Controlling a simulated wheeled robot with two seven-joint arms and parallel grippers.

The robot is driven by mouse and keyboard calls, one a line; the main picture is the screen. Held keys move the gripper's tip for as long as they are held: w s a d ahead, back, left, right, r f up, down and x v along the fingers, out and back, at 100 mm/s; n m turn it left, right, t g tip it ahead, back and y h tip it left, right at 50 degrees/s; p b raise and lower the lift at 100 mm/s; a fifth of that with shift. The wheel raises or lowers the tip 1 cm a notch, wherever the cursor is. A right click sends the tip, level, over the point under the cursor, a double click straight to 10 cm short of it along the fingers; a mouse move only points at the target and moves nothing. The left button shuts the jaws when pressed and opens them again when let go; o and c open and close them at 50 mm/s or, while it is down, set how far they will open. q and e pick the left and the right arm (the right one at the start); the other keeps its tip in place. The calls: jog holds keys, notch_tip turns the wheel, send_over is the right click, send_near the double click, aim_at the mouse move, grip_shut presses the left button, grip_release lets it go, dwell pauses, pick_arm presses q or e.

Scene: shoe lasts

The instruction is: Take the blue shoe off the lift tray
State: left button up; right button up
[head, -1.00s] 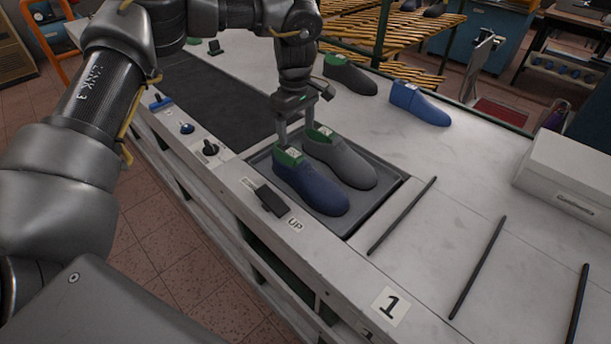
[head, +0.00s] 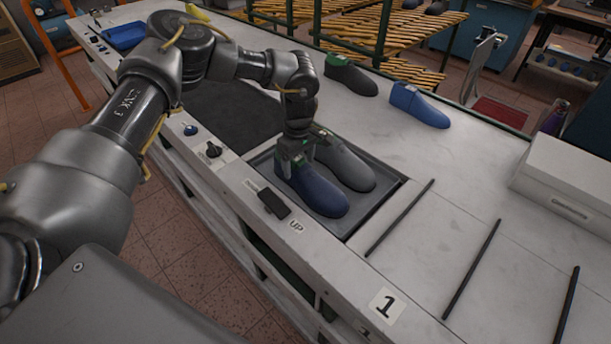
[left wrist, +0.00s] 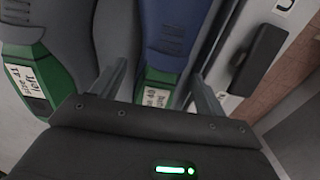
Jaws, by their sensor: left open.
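The dark blue shoe (head: 318,192) rests on the lift tray (head: 377,213), on the side near the counter's front edge. A grey shoe (head: 350,168) stands close beside it on the tray. My left gripper (head: 290,162) is open, low over the heel end of the blue shoe. In the left wrist view, its two fingers (left wrist: 160,88) stand on either side of the blue shoe's green, labelled heel end (left wrist: 157,92), and the grey shoe (left wrist: 50,45) lies to the left. I cannot tell whether the fingers touch the shoe. My right gripper is not in view.
A black switch (head: 273,202) marked UP sits on the counter's front edge. A white box (head: 570,185) is at the right. Black rods cross the counter at right.

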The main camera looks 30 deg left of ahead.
pick_arm(q)
jog(key=shift+c, duration=0.4)
grip_shut()
